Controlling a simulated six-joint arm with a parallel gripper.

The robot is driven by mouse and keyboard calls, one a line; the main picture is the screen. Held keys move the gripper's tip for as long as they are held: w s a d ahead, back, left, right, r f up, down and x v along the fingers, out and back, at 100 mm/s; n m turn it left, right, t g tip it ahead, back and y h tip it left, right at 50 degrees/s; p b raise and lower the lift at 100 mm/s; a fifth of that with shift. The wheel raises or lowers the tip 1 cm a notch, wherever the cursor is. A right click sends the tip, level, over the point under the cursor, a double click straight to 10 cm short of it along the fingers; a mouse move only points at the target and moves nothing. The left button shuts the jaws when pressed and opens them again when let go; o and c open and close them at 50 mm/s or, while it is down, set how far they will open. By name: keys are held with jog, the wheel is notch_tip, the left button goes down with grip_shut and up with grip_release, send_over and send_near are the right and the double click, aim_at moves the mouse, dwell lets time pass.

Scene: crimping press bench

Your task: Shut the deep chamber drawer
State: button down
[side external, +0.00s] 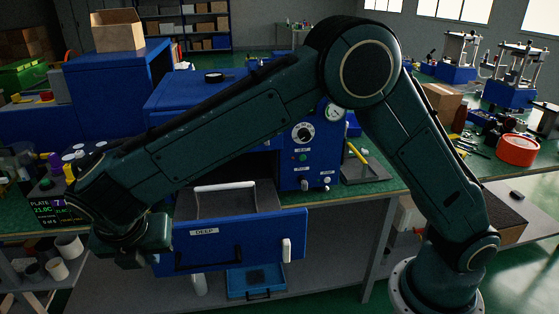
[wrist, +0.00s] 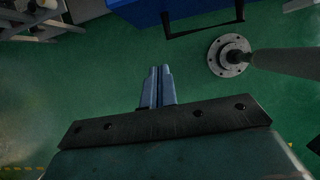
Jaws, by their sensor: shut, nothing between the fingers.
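The deep chamber drawer (side external: 275,226) is a blue drawer with a "DEEP" label and a black bar handle (side external: 207,263). It stands pulled out from the blue press (side external: 290,172), with its front well forward of the body. A white lever (side external: 287,250) sits at the right of its front. My gripper (side external: 130,260) is at the left end of the drawer front in the side view. In the wrist view my fingers (wrist: 159,72) are together and empty, apart from the blue front (wrist: 150,10) and black handle (wrist: 205,29) at the top.
A smaller blue tray (side external: 255,281) with a handle sits on the shelf below. The press panel has a dial (side external: 303,133) and gauge (side external: 335,112). A "PLATE" display (side external: 52,212) and cups (side external: 68,246) are at left. The green floor (wrist: 100,90) below the fingers is clear.

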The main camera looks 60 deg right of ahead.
aim_at(166, 257)
jog(key=shift+f, duration=0.25)
jog(key=shift+w+d+f, duration=0.9)
jog(key=shift+f, duration=0.6)
jog(key=shift+w+d+f, duration=0.85)
jog(key=shift+w+f, duration=0.05)
jog(key=shift+f, duration=0.6)
jog(key=shift+w+d+f, duration=0.9)
jog(key=shift+f, duration=0.6)
jog(key=w+d, duration=1.3)
jog(key=shift+w+d, duration=0.25)
jog(key=shift+s+a, duration=0.1)
jog(key=shift+a, duration=0.05)
